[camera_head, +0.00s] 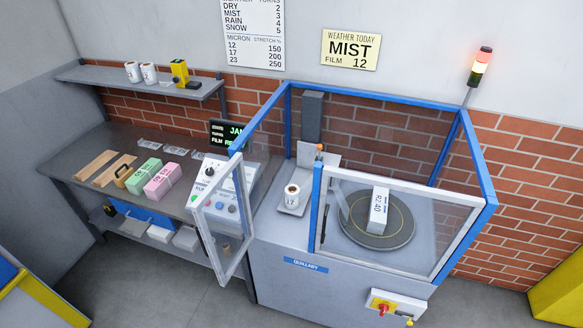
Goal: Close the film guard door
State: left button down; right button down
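The film guard door (206,246) is a clear panel in a pale frame at the front left of the blue guard frame (263,117). It stands swung open, angled outward to the left. The front opening between it and the fixed clear front panel (317,212) is uncovered. A white film roll marked 17 (292,196) stands upright on a grey carriage inside this opening. Behind the fixed panel, a white bundle (379,207) stands on the round dark turntable (350,233). Neither of my grippers is in view.
A control panel (213,172) sits behind the door. The bench (100,140) at left holds boards, a green and a pink bundle. A shelf (130,83) above holds white rolls. A red-and-yellow switch (383,305) is on the machine's front. Floor in front is clear.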

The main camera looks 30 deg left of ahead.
aim_at(202, 231)
jog(key=k+j, duration=0.1)
jog(key=j, duration=0.3)
jog(key=k+j, duration=0.1)
jog(key=j, duration=0.75)
jog(key=k+j, duration=0.15)
jog(key=j, duration=0.25)
